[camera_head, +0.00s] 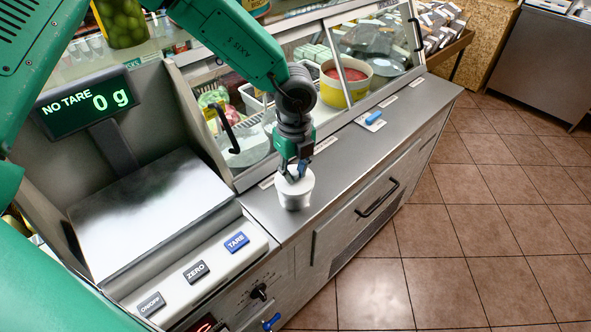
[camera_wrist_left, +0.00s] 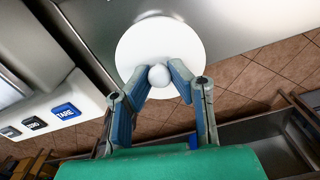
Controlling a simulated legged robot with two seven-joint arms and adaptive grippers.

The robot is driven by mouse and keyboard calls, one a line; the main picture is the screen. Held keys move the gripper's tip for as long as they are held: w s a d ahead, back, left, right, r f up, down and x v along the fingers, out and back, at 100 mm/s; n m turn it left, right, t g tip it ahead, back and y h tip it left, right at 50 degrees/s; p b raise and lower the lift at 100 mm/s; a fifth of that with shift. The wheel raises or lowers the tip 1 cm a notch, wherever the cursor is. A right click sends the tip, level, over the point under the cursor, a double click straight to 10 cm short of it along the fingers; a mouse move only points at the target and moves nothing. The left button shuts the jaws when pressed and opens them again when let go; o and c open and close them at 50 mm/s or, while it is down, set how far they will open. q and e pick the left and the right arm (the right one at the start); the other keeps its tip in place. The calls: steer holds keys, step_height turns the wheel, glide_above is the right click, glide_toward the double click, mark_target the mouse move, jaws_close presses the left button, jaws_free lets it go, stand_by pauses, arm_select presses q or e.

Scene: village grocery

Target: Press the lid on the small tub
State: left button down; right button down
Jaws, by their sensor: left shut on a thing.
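The small white tub (camera_head: 295,200) stands upright on the grey counter ledge in front of the glass display. My left gripper (camera_head: 295,176) points down at its top. In the left wrist view the round white lid (camera_wrist_left: 148,42) shows face on, and the left gripper (camera_wrist_left: 158,80) is shut on its round knob (camera_wrist_left: 158,74). The lid hides the tub in that view. In the head view the fingers cover much of the top, so I cannot tell whether the lid is fully seated. My right gripper is not in view.
The glass display case (camera_head: 370,60) rises behind. A blue object (camera_head: 373,118) lies farther along the ledge. The ledge's front edge drops to a tiled floor.

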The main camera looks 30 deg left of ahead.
arm_select(q)
steer(key=shift+a+f+p, duration=0.1)
steer(key=shift+f+p, duration=0.1)
steer(key=shift+p, duration=0.45)
stand_by(1.4)
stand_by(0.4)
steer(key=c, duration=1.4)
jaws_free()
steer(key=shift+o, duration=0.4)
steer(key=o, duration=0.4)
steer(key=shift+r+p, duration=3.15)
steer(key=shift+r, duration=0.4)
